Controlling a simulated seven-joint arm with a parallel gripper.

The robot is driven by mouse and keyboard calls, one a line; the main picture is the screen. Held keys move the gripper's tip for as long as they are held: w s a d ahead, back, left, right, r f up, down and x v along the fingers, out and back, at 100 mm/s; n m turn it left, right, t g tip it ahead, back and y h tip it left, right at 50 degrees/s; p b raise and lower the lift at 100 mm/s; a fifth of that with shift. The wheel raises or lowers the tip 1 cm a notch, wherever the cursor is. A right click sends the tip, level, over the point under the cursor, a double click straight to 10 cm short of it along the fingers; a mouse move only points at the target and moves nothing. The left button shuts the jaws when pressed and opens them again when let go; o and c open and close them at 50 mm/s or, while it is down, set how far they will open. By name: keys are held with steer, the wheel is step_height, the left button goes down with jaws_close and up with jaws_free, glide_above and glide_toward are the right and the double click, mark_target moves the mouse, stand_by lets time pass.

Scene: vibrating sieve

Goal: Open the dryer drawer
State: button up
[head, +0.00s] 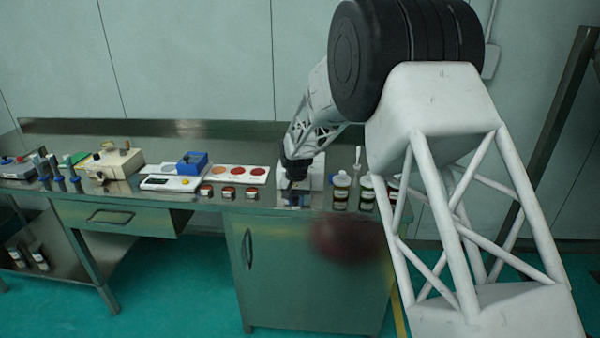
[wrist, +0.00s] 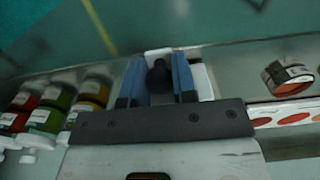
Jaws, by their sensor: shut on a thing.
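The white dryer (head: 316,174) stands on the metal bench, right of the colour card, and my arm partly hides it. My gripper (head: 294,196) is at its front, low over the bench's front edge. In the wrist view my gripper (wrist: 157,64) has its two blue fingers closed on a black knob (wrist: 158,80). A white part (wrist: 203,82), seemingly the dryer drawer's front, shows behind and beside the fingers. How far the drawer is out cannot be told.
Capped bottles (head: 341,190) stand close right of the dryer; they also show in the wrist view (wrist: 45,118). Small dishes (head: 228,192) and a card with red circles (head: 240,174) lie to the left. A blurred dark red shape (head: 347,238) hangs before the cabinet (head: 300,270).

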steer(key=shift+w+a, duration=0.1)
steer(key=shift+w, duration=0.25)
stand_by(0.3)
steer(key=o, duration=0.7)
steer(key=shift+r, duration=4)
